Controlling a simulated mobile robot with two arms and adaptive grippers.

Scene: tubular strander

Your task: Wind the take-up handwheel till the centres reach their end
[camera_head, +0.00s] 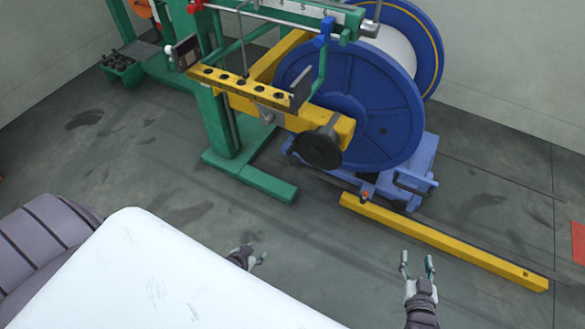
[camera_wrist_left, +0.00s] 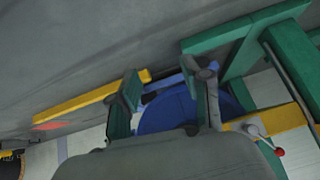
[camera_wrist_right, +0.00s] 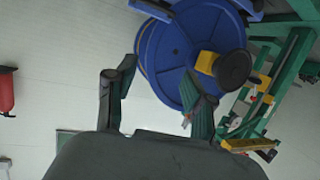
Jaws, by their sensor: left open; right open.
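A black round handwheel (camera_head: 320,148) sits at the front end of the yellow beam (camera_head: 228,92), in front of the big blue reel. It also shows in the right wrist view (camera_wrist_right: 234,69), beside the reel. I cannot tell the centres apart behind the reel and frame. My left gripper (camera_head: 256,256) is open and empty beside the white surface, below and left of the handwheel. My right gripper (camera_head: 417,264) is open and empty above the floor, below and right of the handwheel. Neither gripper touches the handwheel.
The blue reel (camera_head: 382,115) stands on a blue carriage (camera_head: 412,165). A yellow floor rail (camera_head: 440,242) runs to the right. A green foot (camera_head: 250,178) lies left. My white body cover fills the lower left. Floor between the grippers and machine is clear.

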